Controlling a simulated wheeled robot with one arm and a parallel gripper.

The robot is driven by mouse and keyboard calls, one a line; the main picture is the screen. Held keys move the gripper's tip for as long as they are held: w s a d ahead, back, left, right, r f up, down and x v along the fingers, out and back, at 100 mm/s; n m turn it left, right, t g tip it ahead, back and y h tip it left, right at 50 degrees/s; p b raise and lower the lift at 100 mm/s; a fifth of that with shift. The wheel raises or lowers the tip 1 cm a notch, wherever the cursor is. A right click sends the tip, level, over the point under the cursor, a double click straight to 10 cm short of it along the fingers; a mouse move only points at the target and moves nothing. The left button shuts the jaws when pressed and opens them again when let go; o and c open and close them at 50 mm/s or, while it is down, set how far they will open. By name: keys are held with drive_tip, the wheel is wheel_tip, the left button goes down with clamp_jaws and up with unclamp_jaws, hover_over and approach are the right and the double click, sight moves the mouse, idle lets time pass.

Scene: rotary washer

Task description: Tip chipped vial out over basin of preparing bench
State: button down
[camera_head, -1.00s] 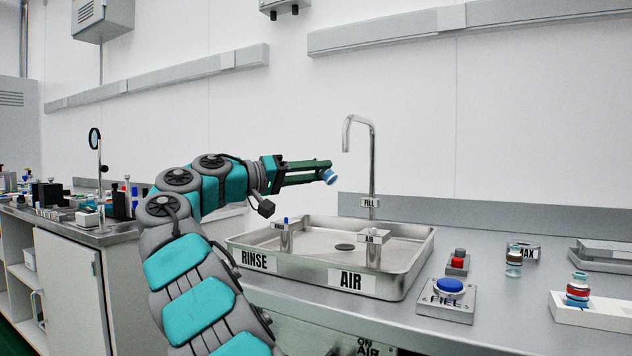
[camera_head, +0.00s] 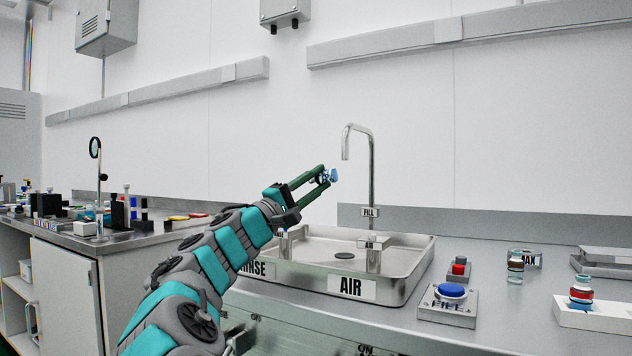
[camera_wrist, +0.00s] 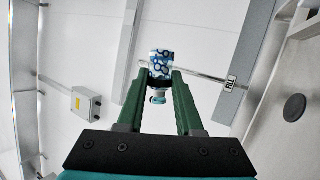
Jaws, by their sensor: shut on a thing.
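My gripper (camera_head: 325,176) is shut on a small vial (camera_head: 332,175), which also shows between the green fingertips in the wrist view (camera_wrist: 161,66). The vial looks pale blue and white with dark spots, and a narrower teal-white end (camera_wrist: 158,97) points back toward the palm. Its exact tilt and any chip are too small to tell. In the head view the vial shows high above the basin, left of the tap spout.
The tall tap (camera_head: 372,185), labelled FILL, stands behind the basin, close right of the vial in the picture. A blue button (camera_head: 451,290), a red button (camera_head: 459,266) and two other vials (camera_head: 515,266) (camera_head: 581,290) stand to the right. Air above the basin's front is clear.

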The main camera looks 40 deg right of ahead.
drive_tip(key=n+t, duration=0.2)
drive_tip(key=n, duration=0.1)
drive_tip(key=n+t, duration=0.1)
drive_tip(key=shift+s+d+f+n+h, duration=0.1)
drive_tip(key=shift+s+n+h, duration=0.2)
drive_tip(key=shift+n, duration=0.1)
drive_tip(key=shift+w+n+t+b, duration=0.1)
drive_tip(key=shift+n+t+b, duration=0.3)
drive_tip(key=shift+n+t, duration=1.5)
drive_tip(key=shift+f+n, duration=0.1)
drive_tip(key=shift+n, duration=0.2)
drive_tip(key=shift+w, duration=0.1)
